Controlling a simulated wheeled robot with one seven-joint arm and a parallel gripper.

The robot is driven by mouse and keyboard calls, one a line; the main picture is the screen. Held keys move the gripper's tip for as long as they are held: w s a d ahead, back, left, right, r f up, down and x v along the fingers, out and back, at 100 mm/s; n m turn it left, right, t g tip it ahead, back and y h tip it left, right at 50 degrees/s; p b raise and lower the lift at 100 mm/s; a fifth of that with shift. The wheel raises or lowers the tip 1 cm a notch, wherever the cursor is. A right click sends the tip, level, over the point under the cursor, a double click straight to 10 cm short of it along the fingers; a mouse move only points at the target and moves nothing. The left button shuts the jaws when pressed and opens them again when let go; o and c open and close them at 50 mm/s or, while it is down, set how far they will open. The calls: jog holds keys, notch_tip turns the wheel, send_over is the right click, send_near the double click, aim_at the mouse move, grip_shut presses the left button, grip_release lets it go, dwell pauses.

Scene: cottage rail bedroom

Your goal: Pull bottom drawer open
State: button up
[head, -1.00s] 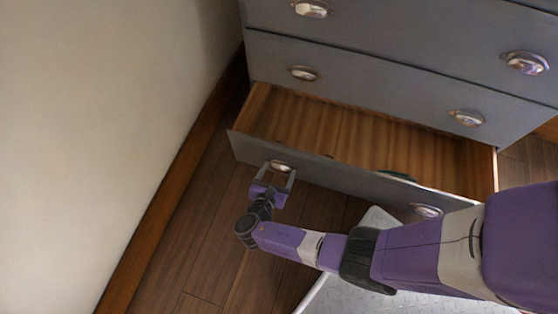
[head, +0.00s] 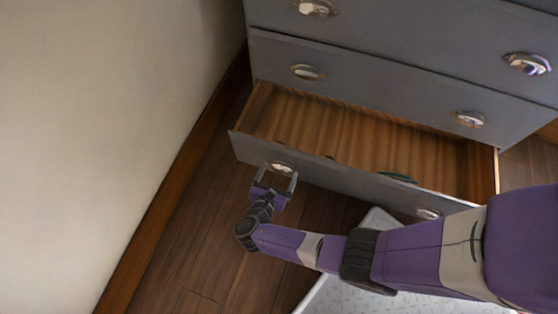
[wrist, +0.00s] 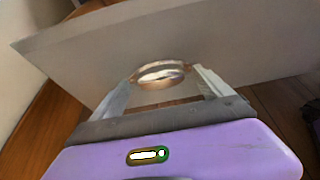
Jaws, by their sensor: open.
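The bottom drawer (head: 330,172) of the grey dresser is pulled well out, and its wooden inside shows. Its front carries two metal cup handles, a left one (head: 281,167) and a right one (head: 427,213). My gripper (head: 277,178) is at the left handle, with its two fingers apart on either side of it. In the wrist view the left handle (wrist: 161,74) shows between the open fingertips (wrist: 163,82). I cannot tell whether a finger touches it. My forearm crosses in front of the drawer's right end.
A small green item (head: 398,177) is inside the drawer near its front. The upper drawers (head: 380,88) are shut. A pale wall (head: 90,120) with a wooden baseboard (head: 180,185) stands on the left.

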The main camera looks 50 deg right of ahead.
jog(key=p+v, duration=0.2)
jog(key=v, duration=0.5)
jog(key=shift+s+a, duration=0.15)
jog(key=shift+a, duration=0.05)
dwell(0.3)
